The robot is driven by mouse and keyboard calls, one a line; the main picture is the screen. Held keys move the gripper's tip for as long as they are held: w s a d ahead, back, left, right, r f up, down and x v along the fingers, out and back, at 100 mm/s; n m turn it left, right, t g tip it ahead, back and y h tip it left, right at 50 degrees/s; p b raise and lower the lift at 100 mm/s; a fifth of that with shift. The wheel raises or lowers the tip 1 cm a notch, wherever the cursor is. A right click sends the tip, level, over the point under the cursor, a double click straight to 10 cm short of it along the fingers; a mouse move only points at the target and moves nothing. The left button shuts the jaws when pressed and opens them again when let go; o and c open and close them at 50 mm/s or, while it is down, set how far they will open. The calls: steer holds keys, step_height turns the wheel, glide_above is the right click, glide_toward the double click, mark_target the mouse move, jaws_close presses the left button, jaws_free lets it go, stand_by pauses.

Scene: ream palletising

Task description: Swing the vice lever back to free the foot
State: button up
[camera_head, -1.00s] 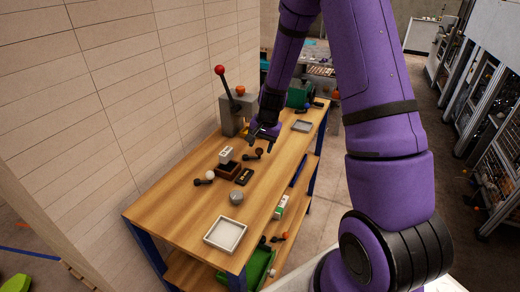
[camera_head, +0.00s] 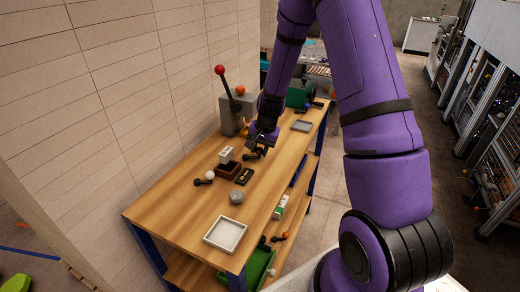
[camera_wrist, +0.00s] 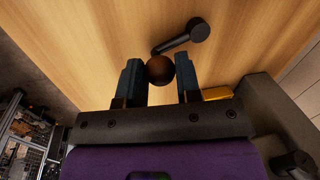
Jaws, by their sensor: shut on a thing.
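A black lever (camera_head: 249,157) with a dark brown ball knob (camera_wrist: 160,69) lies low on the wooden bench, beside a dark brown fixture (camera_head: 229,171). A pale block (camera_head: 226,154) sits in the fixture; I cannot tell whether it is the foot. A second black lever (camera_head: 202,182) with a white ball is on the fixture's near-left side. My gripper (camera_head: 258,146) is at the dark-knobbed lever. In the wrist view my gripper (camera_wrist: 160,80) has its two fingers on either side of the brown knob, shut on it. The lever's arm runs up and right to its round pivot (camera_wrist: 199,29).
A grey press (camera_head: 232,112) with a red-knobbed handle stands behind, near the wall. A black tray-like piece (camera_head: 244,177), a grey round object (camera_head: 236,197) and a white tray (camera_head: 225,235) lie nearer. A grey tray (camera_head: 302,126) is farther back. The bench's left front is clear.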

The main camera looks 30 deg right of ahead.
steer(key=shift+w+n, duration=0.15)
steer(key=shift+n, duration=0.15)
steer(key=o, duration=0.9)
steer(key=shift+r, duration=0.1)
step_height(320, 180, up, 10)
steer(key=s+d, duration=0.1)
steer(key=shift+s+d+r, duration=0.2)
steer(key=shift+d, duration=0.1)
